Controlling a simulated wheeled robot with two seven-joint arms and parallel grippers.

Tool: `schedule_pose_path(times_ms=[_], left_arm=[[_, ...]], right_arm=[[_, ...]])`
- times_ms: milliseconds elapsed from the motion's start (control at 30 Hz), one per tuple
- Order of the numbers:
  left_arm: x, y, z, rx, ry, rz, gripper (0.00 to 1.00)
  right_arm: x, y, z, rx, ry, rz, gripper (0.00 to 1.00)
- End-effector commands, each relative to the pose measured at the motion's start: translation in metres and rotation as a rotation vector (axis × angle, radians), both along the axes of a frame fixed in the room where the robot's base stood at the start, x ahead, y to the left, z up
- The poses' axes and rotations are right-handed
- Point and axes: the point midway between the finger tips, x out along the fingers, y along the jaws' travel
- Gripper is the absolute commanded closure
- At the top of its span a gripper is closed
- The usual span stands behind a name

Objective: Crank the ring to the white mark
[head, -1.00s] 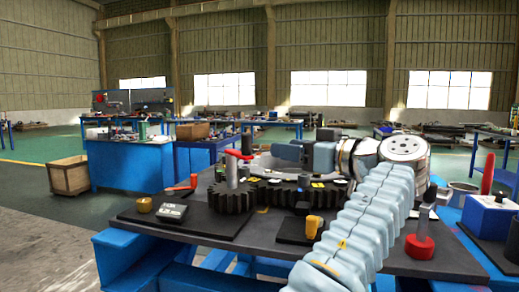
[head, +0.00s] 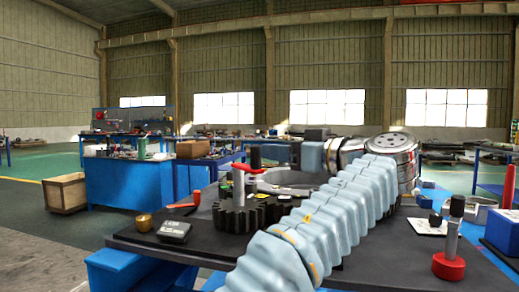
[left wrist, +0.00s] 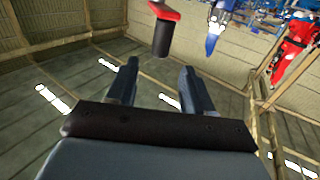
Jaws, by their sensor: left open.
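A crank with a red arm and an upright black handle (head: 255,158) sits on a grey post (head: 238,186) over a dark toothed gear (head: 238,216). The grey ring (head: 290,177) lies behind, partly covered by my left arm. I cannot make out the white mark. My left gripper (head: 276,152) is open and empty, just right of the black handle. In the left wrist view the two fingers of my left gripper (left wrist: 160,68) are spread, and the black handle (left wrist: 162,38) with its red arm (left wrist: 165,9) shows beyond the tips, roughly between them. My right gripper is not in view.
A red-based post (head: 449,266) with a black knob stands at right, near a blue box (head: 503,232).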

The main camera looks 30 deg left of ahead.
Motion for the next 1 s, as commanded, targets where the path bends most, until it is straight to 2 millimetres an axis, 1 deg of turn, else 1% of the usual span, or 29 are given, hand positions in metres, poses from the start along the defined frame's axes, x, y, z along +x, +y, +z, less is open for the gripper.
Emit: schedule_pose_path(times_ms=[33,100,200,333,500,767,1000], left_arm=[[0.003,0.013,0.0,-0.001,0.001,0.003,0.49],[0.007,0.028,0.001,-0.001,0.001,0.002,0.49],[0.013,0.047,0.001,0.0,0.001,0.001,0.49],[0.018,0.064,0.001,0.0,0.001,0.001,0.49],[0.021,0.073,0.0,0.001,0.0,-0.002,0.49],[0.021,0.074,0.0,0.001,0.0,-0.002,0.49],[0.021,0.074,0.0,0.001,0.0,-0.002,0.85]], right_arm=[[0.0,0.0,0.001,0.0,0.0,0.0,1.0],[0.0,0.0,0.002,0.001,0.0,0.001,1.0],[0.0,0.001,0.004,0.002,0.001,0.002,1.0],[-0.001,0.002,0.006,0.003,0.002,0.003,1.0],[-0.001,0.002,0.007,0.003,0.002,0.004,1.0],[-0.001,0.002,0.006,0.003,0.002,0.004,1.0],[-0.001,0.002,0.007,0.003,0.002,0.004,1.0]])
